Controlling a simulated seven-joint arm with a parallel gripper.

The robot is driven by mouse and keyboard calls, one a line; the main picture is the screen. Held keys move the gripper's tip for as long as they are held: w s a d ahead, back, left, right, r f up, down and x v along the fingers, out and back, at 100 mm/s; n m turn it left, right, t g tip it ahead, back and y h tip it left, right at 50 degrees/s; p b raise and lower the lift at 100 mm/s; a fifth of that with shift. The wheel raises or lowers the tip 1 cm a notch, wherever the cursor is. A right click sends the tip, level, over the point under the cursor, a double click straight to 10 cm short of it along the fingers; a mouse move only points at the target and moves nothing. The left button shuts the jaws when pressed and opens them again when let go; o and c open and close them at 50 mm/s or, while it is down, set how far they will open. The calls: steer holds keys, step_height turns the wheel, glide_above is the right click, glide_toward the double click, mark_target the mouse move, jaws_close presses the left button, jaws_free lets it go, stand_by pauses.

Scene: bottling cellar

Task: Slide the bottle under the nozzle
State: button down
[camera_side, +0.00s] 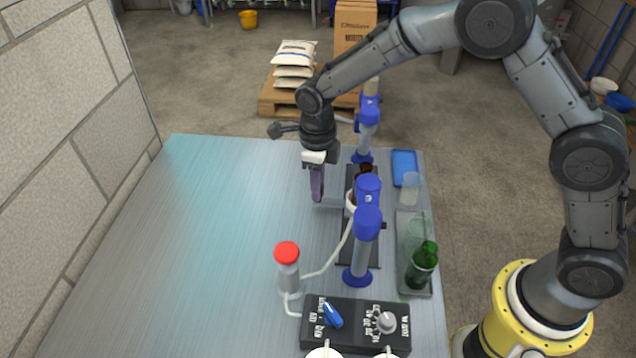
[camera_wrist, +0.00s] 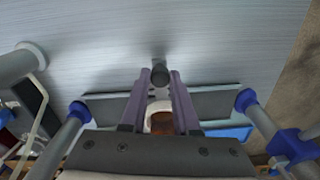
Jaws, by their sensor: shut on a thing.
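My gripper (camera_side: 317,198) is over the metal bench, left of the dark rail (camera_side: 347,183). In the wrist view its purple fingers (camera_wrist: 162,75) are closed around a dark round knob (camera_wrist: 160,76); the fingers hide it in the side view. The brown bottle (camera_side: 366,169) stands at the rail, partly hidden by a blue-topped post. In the wrist view the bottle (camera_wrist: 161,123) shows between the fingers, with a white collar (camera_wrist: 158,106) by it. I cannot pick out the nozzle with certainty.
A tray (camera_side: 413,290) with a green bottle (camera_side: 422,265) lies right. In front are a red-capped cylinder (camera_side: 287,253) with a hose and a control box (camera_side: 354,330). The bench's left is clear.

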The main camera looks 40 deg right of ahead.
steer(key=shift+a+r, duration=0.1)
stand_by(0.8)
steer(key=s+a, duration=0.4)
steer(key=shift+s+a, duration=0.4)
steer(key=c, duration=0.7)
jaws_free()
steer(key=shift+o, duration=0.2)
step_height(320, 180, up, 14)
steer(key=shift+s+a, duration=0.15)
steer(key=shift+s, duration=0.05)
